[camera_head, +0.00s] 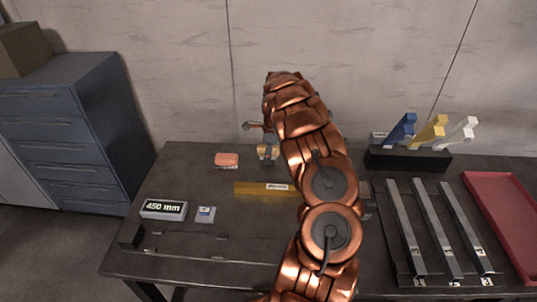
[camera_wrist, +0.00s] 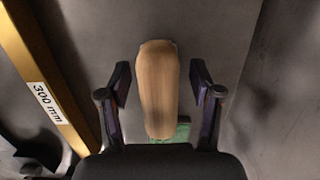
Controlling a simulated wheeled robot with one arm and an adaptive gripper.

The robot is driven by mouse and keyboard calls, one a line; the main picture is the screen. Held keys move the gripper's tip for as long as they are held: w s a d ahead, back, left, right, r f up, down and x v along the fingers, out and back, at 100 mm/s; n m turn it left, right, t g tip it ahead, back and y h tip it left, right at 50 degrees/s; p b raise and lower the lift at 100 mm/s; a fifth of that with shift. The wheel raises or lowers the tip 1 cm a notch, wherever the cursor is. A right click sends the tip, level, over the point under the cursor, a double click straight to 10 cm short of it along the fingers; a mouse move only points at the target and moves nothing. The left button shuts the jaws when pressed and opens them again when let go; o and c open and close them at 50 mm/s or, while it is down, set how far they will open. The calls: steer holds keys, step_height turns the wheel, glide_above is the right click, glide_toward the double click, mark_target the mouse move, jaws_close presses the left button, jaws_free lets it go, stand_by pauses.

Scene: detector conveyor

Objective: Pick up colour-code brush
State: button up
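In the wrist view, a light wooden, rounded block with a green part at its lower end, which looks like the brush (camera_wrist: 158,85), lies between my gripper's fingers. My gripper (camera_wrist: 160,78) is open, with one finger on each side of the wood and a visible gap on both sides. The green part (camera_wrist: 183,130) is partly covered by the gripper body.
A yellow bar (camera_wrist: 38,75) labelled 300 mm lies left of the gripper; the head view shows a yellow bar (camera_head: 250,188). A salmon block (camera_head: 227,159), a 450 mm display (camera_head: 163,208), grey bars (camera_head: 431,230), a red tray (camera_head: 490,200) and a coloured-handle rack (camera_head: 405,160) are on the table.

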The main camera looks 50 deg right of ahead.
jaws_close()
stand_by(0.3)
